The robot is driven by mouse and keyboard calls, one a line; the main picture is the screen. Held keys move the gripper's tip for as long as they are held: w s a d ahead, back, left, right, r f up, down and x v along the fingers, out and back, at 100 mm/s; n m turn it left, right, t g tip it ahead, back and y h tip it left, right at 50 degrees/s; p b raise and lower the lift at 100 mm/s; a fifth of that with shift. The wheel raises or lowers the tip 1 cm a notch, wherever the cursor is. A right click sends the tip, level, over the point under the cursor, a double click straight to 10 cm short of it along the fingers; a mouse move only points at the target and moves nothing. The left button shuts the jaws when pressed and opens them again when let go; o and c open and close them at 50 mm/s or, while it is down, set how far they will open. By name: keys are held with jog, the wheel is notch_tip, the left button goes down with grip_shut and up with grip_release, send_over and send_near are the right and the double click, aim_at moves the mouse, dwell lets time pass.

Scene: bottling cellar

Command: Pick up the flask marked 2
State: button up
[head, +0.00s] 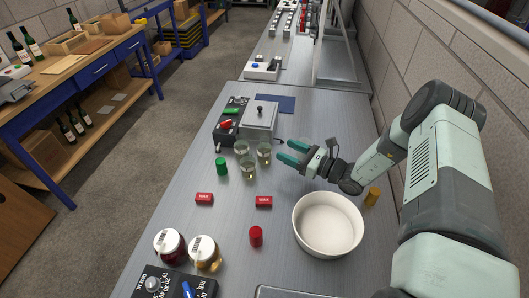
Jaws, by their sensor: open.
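Three small clear glass vessels stand close together on the grey metal table: a back left one (241,148), a back right one (264,151) and a front one (249,169). They seem to hold a pale greenish liquid. No number is legible on any of them, so I cannot tell which is the flask marked 2. My gripper (284,151) is open and empty, its teal fingers pointing left. In the picture it is just right of the back right vessel; I cannot tell the exact gap or height.
A white bowl (328,224) sits below my gripper in the picture. Red blocks (264,202) (204,198), a green cylinder (221,166), a red cylinder (256,236) and an orange cylinder (372,196) stand around. Two labelled jars (170,246) (206,252) stand front left. A device (259,119) stands behind the glasses.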

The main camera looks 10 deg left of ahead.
aim_at(268, 142)
jog(key=x, duration=0.9)
jog(key=shift+w+a, duration=0.1)
jog(key=shift+a, duration=0.2)
grip_shut()
